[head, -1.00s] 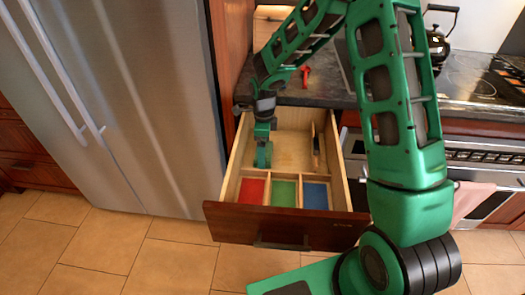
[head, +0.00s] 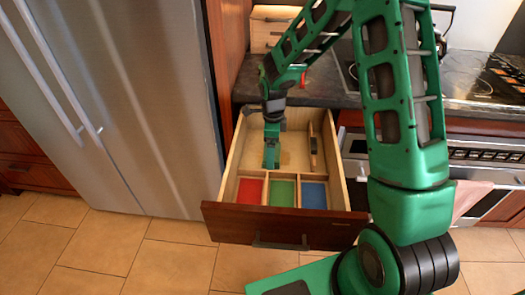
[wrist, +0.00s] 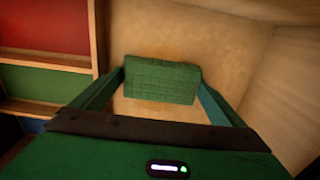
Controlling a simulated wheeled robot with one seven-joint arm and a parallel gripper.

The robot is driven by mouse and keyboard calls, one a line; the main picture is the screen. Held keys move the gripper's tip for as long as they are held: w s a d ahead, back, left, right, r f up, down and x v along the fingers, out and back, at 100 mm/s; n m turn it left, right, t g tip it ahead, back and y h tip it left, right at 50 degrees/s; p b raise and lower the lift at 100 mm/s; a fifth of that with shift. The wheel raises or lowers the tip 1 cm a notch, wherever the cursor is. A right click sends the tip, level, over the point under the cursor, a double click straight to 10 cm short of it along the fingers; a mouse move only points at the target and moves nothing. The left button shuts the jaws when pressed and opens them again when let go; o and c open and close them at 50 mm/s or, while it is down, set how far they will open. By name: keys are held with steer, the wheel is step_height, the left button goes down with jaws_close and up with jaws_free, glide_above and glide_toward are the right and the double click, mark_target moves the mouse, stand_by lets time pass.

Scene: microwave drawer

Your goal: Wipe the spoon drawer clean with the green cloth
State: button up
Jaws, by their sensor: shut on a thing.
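The spoon drawer (head: 222,215) is pulled open below the counter, with a pale wooden inside and a dark red-brown front. My gripper (head: 270,160) reaches down into the large rear compartment, left of its middle. In the wrist view my gripper (wrist: 160,88) is shut on the green cloth (wrist: 162,82), a folded, quilted-looking block between the fingers, at or just above the drawer floor; contact is unclear. A brownish patch (head: 285,158) shows on the floor right of the gripper. A long thin wooden item (head: 313,150) lies along the compartment's right side; its kind is unclear.
Three small front compartments have red (head: 250,191), green (head: 282,193) and blue (head: 314,195) floors. A steel fridge (head: 140,110) stands left of the drawer. The dark counter edge (head: 300,97) overhangs behind, and an oven (head: 490,165) is at right.

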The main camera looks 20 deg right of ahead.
mark_target(285, 158)
steer(key=shift+s+d+r, duration=0.1)
steer(key=shift+s+d, duration=0.2)
steer(key=shift+d, duration=0.35)
steer(key=shift+s+d, duration=0.25)
steer(key=shift+d, duration=0.4)
steer(key=shift+s+d, duration=0.25)
steer(key=shift+d, duration=0.25)
steer(key=shift+s+d, duration=0.2)
steer(key=shift+d, duration=0.3)
steer(key=shift+a, duration=0.1)
steer(key=shift+w+a, duration=0.55)
steer(key=shift+a, duration=0.8)
steer(key=shift+w+a, duration=0.55)
steer(key=shift+a, duration=0.8)
steer(key=shift+w+a, duration=0.55)
steer(key=shift+a, duration=0.8)
steer(key=shift+s+d, duration=0.2)
steer(key=shift+d, duration=0.35)
steer(key=shift+s+d, duration=0.15)
steer(key=shift+d, duration=0.4)
steer(key=shift+s+d, duration=0.25)
steer(key=shift+d, duration=0.3)
steer(key=shift+s+d, duration=0.25)
steer(key=shift+d, duration=0.3)
steer(key=shift+s+d, duration=0.25)
steer(key=shift+d, duration=0.4)
steer(key=shift+s+d, duration=0.3)
steer(key=shift+d, duration=0.35)
steer(key=shift+s+d, duration=0.25)
steer(key=shift+d, duration=0.4)
